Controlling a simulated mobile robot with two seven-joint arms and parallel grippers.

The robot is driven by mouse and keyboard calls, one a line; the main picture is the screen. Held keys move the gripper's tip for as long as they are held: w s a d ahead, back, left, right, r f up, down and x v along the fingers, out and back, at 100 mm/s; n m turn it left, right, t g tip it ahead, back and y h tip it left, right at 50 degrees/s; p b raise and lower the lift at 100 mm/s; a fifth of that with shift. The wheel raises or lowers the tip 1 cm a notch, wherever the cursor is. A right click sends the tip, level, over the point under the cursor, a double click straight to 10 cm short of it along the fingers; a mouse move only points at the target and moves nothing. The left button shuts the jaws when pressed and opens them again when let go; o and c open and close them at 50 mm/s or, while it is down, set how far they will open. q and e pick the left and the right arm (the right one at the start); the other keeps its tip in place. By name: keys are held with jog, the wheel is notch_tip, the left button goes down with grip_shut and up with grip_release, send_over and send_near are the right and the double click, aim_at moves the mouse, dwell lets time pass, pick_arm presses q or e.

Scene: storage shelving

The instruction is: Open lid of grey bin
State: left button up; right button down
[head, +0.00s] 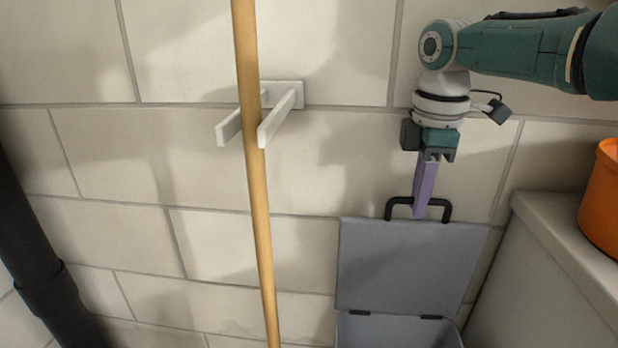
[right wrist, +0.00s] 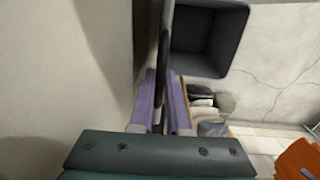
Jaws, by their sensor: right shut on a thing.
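The grey bin (head: 395,335) stands low against the tiled wall, with only its top in the head view. Its grey lid (head: 408,265) is raised, standing roughly upright on its dark hinges with its black handle (head: 446,209) at the top. My right gripper (head: 420,212) reaches down from above, its purple fingers at the handle, and is shut on it. In the right wrist view the fingers (right wrist: 164,105) lie either side of the dark handle, and the bin's open, empty-looking inside (right wrist: 209,40) shows beyond the lid. My left gripper is not in view.
A wooden pole (head: 254,170) stands in a white wall bracket (head: 272,112) left of the bin. An orange container (head: 602,200) sits on a pale ledge (head: 560,235) close to the right. A dark pipe-like thing (head: 35,255) runs along the left edge.

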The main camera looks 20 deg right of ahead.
jog(key=shift+w+d, duration=0.2)
jog(key=shift+w, duration=0.05)
jog(key=c, duration=0.9)
grip_release()
jog(key=r+p, duration=0.1)
jog(key=r, duration=0.3)
jog(key=r+p, duration=0.2)
jog(key=r, duration=0.3)
jog(key=shift+s+a, duration=0.15)
jog(key=shift+s, duration=0.05)
jog(key=shift+s+r, duration=0.1)
jog(key=shift+r, duration=0.35)
